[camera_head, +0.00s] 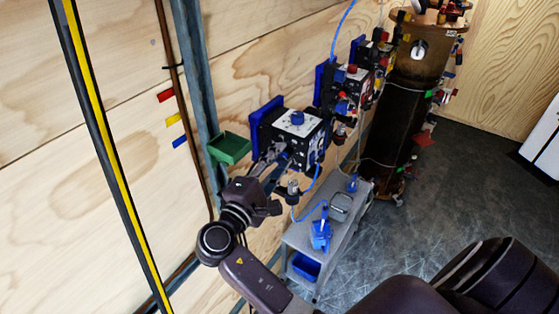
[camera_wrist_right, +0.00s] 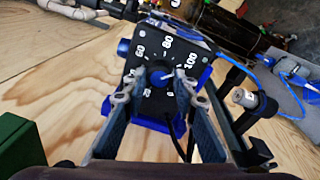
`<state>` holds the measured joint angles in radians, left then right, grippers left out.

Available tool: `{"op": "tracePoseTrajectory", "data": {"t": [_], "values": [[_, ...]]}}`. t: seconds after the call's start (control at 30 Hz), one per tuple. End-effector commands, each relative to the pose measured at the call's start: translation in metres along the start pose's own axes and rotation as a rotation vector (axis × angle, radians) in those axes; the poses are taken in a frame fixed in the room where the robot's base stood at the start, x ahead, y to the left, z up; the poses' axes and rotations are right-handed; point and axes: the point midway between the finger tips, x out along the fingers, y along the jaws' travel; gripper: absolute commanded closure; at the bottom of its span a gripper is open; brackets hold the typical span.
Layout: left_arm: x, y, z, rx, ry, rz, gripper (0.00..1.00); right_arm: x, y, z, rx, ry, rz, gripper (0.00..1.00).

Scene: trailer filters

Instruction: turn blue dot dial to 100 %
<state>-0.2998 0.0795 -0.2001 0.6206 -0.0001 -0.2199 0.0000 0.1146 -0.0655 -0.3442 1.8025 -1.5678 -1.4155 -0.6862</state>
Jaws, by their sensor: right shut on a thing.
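The dial box (camera_head: 300,130) is a black and white unit on a blue wall mount, with a blue knob on top. In the right wrist view its black dial face (camera_wrist_right: 161,54) carries white numbers, with 80 at the top and 100 at the upper right. The blue dial (camera_wrist_right: 136,78) sits in the middle of this face with a pale pointer line; its exact setting is hard to read. My right gripper (camera_wrist_right: 151,77) is shut on the dial, one finger on each side. It also shows at the box front in the head view (camera_head: 279,158). My left gripper is out of view.
A green bin (camera_head: 229,148) is on the wall left of the box. A grey cart (camera_head: 310,236) with blue items stands below. More valve units (camera_head: 349,84) and a tall dark cylinder (camera_head: 397,100) are farther back. Open floor lies to the right.

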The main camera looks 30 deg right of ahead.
Motion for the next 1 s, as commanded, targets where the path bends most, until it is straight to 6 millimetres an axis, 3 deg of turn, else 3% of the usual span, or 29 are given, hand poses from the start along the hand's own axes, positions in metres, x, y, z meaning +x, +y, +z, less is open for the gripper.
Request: {"op": "tracePoseTrajectory", "data": {"t": [0.07,0.1,0.23,0.67,1.0], "values": [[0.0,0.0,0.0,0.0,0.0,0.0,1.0,0.0,-0.001,0.0,0.0,0.001,-0.003,0.98],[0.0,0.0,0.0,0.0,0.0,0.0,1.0,0.0,-0.001,0.0,0.0,0.001,-0.003,0.7],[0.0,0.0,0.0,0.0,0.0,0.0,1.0,0.0,-0.001,0.0,-0.001,0.001,-0.003,0.56],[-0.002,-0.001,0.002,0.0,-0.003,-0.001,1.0,0.0,0.001,0.0,-0.007,0.001,-0.001,0.56],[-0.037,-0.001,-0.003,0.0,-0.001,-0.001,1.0,0.0,0.007,0.002,-0.208,0.014,-0.017,0.56]]}}
